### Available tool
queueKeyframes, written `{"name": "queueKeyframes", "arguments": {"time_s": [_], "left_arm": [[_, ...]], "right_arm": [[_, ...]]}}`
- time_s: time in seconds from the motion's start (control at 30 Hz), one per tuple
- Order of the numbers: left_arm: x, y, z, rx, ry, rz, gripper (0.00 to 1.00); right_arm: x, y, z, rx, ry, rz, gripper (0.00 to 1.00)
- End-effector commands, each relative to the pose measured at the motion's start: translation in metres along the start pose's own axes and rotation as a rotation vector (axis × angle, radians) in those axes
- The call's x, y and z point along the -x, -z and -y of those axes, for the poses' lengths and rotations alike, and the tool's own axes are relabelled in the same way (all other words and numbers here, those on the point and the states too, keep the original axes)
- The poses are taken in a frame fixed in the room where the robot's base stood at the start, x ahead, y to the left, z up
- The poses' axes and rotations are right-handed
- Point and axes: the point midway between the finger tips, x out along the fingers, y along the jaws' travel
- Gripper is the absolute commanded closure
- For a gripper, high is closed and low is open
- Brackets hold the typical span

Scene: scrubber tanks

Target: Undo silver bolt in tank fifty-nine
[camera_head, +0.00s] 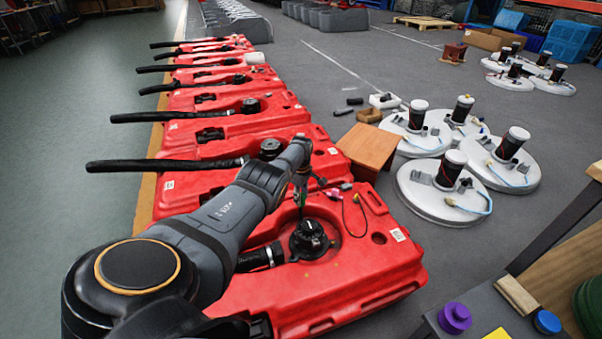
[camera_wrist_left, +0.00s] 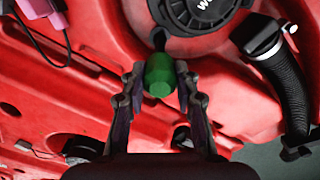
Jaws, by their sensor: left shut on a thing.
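My left gripper (camera_head: 301,190) hangs over the nearest red tank (camera_head: 365,265), beside its round black cap (camera_head: 310,238). In the left wrist view, the gripper (camera_wrist_left: 160,68) is shut on a green tool handle (camera_wrist_left: 159,80). A thin dark shaft runs from the handle towards the edge of the black cap (camera_wrist_left: 200,12); its tip is hard to make out. A pale metallic clamp (camera_wrist_left: 268,50) with a small light nub sits around the black hose at right. I cannot tell which part is the silver bolt. The tank's label (camera_head: 398,235) is too small to read. My right gripper is out of view.
More red tanks (camera_head: 225,105) with black hoses stand in a row behind. A brown box (camera_head: 368,146) and round white lids (camera_head: 440,190) lie to the right. A pink connector (camera_head: 332,193) lies on the tank. A purple knob (camera_head: 454,318) stands on the grey surface at lower right.

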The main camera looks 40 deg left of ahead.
Motion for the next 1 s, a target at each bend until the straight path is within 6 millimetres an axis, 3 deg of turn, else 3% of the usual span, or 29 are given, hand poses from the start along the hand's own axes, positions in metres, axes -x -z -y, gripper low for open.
{"name": "queueKeyframes", "arguments": {"time_s": [0.17,0.6,1.0], "left_arm": [[0.0005,0.0001,-0.0002,0.026,-0.001,0.000,1.00],[0.0013,0.0010,-0.0001,0.843,0.000,0.003,1.00],[0.0039,0.0010,-0.0004,0.898,0.000,0.003,1.00]], "right_arm": [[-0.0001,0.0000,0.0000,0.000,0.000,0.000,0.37],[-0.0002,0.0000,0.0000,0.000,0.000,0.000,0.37],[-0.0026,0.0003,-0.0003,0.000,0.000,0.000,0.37]]}}
